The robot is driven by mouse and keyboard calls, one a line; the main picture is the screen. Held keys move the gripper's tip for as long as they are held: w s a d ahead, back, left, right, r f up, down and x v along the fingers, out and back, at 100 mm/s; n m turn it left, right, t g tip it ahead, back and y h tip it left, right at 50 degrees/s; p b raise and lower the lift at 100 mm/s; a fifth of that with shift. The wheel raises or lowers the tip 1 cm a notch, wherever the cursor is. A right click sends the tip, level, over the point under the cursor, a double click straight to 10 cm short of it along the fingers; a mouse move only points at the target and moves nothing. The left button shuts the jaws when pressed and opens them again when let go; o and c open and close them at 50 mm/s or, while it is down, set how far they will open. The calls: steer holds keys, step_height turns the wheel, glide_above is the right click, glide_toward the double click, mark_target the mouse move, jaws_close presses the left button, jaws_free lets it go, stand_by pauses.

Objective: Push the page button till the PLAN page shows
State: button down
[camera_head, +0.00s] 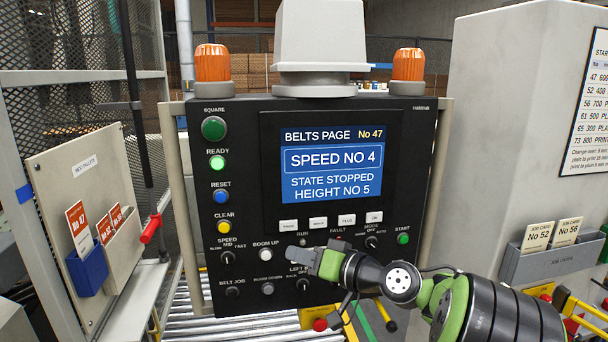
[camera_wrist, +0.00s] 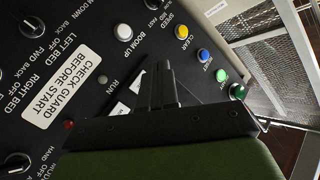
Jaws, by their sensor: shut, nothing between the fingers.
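The screen (camera_head: 331,165) on the black panel reads "BELTS PAGE No 47", "SPEED NO 4", "STATE STOPPED", "HEIGHT NO 5". Under it is a row of pale keys. The leftmost, the page button (camera_head: 289,225), seems to read PAGE; beside it are the minus key (camera_head: 318,222), plus key (camera_head: 347,220) and OK key (camera_head: 374,217). My gripper (camera_head: 292,252) is shut and empty, its tips below the page button and right of the BOOM UP button, apparently clear of the keys. In the wrist view my gripper (camera_wrist: 163,68) points at the panel and partly hides the pale keys.
A white BOOM UP button (camera_head: 265,255) is close left of my fingertips. Green, blue and yellow buttons line the panel's left side, including the yellow CLEAR button (camera_head: 223,227). A roller conveyor (camera_head: 190,318) runs below.

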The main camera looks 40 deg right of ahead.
steer(key=shift+s+a+r+m+h+p, duration=0.25)
steer(key=shift+s+a+m+h+p, duration=0.25)
steer(key=shift+s+a+h+p, duration=0.5)
steer(key=shift+d, duration=0.15)
steer(key=p, duration=0.2)
glide_toward(276, 228)
steer(key=w+a, duration=0.1)
steer(key=w, duration=0.2)
steer(key=shift+w+d+f, duration=0.25)
steer(key=shift+w+f, duration=0.05)
steer(key=shift+f, duration=0.1)
steer(key=shift+w, duration=0.1)
stand_by(0.9)
steer(key=shift+w+d, duration=0.25)
